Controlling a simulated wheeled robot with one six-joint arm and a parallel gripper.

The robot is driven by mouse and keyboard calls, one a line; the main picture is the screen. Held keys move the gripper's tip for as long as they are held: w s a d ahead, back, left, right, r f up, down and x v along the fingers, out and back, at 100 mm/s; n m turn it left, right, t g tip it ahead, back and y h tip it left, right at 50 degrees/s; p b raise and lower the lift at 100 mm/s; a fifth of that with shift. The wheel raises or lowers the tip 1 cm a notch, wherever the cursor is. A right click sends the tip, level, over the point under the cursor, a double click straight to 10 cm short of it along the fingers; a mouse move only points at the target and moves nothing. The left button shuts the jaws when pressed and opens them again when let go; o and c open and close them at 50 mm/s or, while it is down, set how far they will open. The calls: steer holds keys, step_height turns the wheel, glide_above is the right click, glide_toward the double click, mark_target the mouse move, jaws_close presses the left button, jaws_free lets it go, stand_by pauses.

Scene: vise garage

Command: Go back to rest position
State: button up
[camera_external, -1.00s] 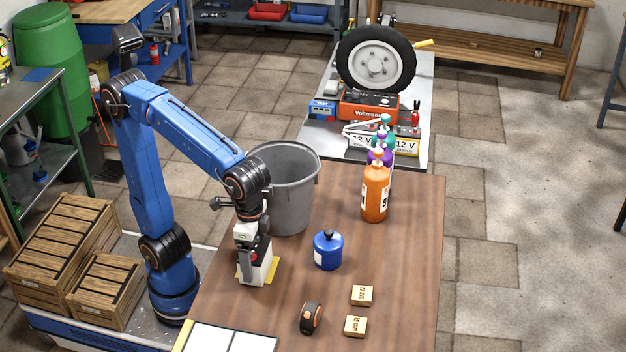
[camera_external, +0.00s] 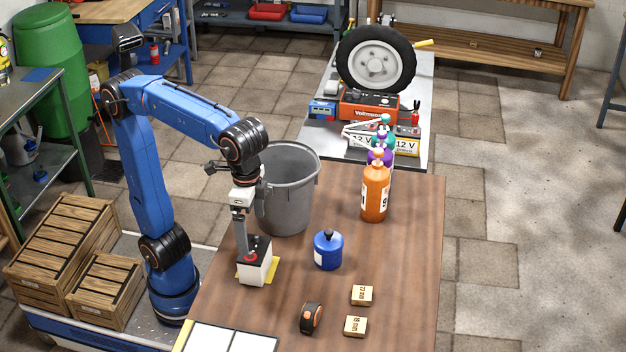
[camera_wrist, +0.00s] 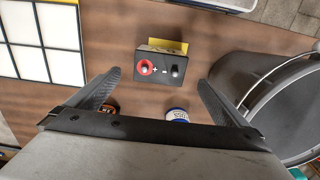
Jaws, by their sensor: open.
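My gripper (camera_external: 243,240) hangs pointing down above a small white box with a black top (camera_external: 256,270), probably a battery. In the wrist view the gripper (camera_wrist: 162,85) is open, its two dark fingers wide apart with nothing between them. The box (camera_wrist: 160,68) shows a red and a black terminal on its top and lies ahead of the fingers. It stands upright on a yellow square (camera_external: 272,262), partly covering it.
A grey bucket (camera_external: 287,200) stands close behind my gripper. A blue canister (camera_external: 328,250), an orange bottle (camera_external: 375,195), a tape measure (camera_external: 312,318) and two wooden blocks (camera_external: 361,295) (camera_external: 355,327) are on the table. A white panelled tray (camera_external: 210,338) lies at the front.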

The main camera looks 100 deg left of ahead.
steer(key=shift+r, duration=0.8)
steer(key=shift+s+f, duration=0.1)
